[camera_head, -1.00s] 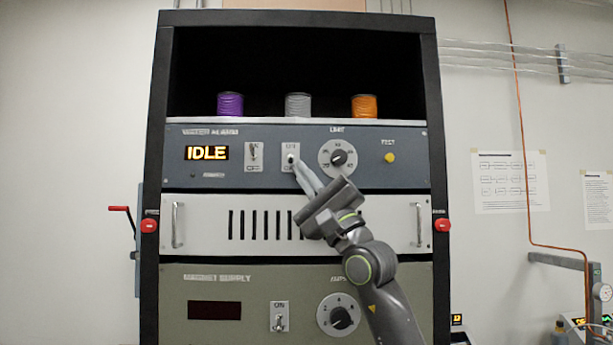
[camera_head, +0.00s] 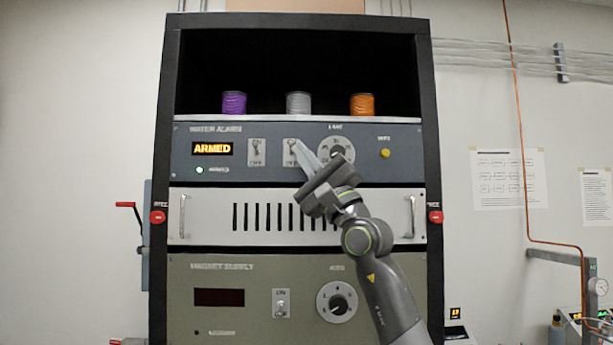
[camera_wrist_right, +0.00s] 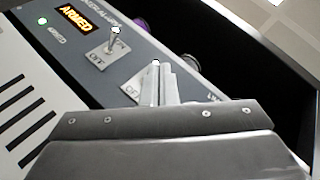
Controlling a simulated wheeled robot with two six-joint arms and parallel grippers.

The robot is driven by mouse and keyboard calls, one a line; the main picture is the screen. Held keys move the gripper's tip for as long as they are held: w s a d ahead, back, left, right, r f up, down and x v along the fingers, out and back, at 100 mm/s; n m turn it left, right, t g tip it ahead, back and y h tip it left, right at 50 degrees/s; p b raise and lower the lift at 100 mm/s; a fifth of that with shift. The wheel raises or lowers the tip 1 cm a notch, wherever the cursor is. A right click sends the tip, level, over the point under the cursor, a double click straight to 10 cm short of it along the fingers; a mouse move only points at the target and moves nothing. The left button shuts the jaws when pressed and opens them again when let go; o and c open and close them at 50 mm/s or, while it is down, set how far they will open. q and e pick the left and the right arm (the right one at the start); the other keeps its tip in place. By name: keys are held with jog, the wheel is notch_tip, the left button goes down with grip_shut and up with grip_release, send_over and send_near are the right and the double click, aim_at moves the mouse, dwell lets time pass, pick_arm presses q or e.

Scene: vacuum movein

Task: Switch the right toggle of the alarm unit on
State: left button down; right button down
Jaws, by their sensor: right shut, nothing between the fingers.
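The water alarm unit (camera_head: 225,172) is the blue-grey panel in the upper rack. Its display (camera_head: 212,149) reads ARMED in orange, and a green lamp (camera_head: 199,170) below it is lit. The left toggle (camera_head: 257,147) stands clear; it also shows in the right wrist view (camera_wrist_right: 114,37). The right toggle (camera_head: 291,145) has its lever up, with my right gripper (camera_head: 297,146) right at it. In the right wrist view the shut, empty fingertips (camera_wrist_right: 158,72) hide most of that toggle and its plate (camera_wrist_right: 132,88). I cannot tell whether they touch it. My left gripper is not in view.
A limit knob (camera_head: 336,152) and a yellow button (camera_head: 385,153) sit right of the toggles. Purple, grey and orange spools (camera_head: 298,103) stand on the shelf above. A white vented panel (camera_head: 220,216) with handles and a magnet supply unit (camera_head: 230,325) lie below.

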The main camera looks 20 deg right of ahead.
jog(key=b+v, duration=0.9)
jog(key=v, duration=0.8)
jog(key=shift+b, duration=0.35)
jog(key=shift+s+d+f, duration=0.1)
jog(key=shift+f, duration=0.05)
